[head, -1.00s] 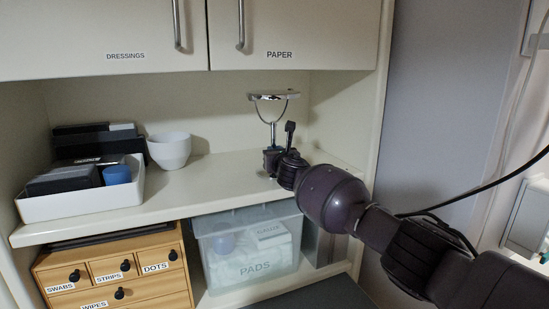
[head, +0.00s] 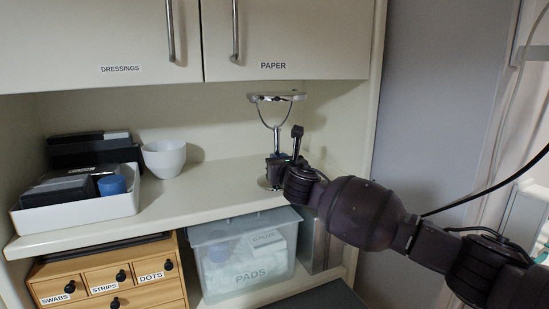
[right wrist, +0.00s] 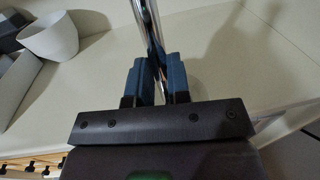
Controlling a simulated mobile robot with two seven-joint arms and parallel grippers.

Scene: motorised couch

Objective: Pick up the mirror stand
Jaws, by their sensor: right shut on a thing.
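My right gripper (head: 277,158) is at the stem's lower part. In the right wrist view the chrome stem (right wrist: 148,30) rises between the blue finger pads of my right gripper (right wrist: 159,80), which is shut on it. My left gripper is not in view.
A white bowl (head: 164,158) and a white tray (head: 80,213) with dark boxes and a blue cup stand left on the shelf (head: 205,190). Cupboard doors (head: 290,35) hang above. The shelf's middle is clear.

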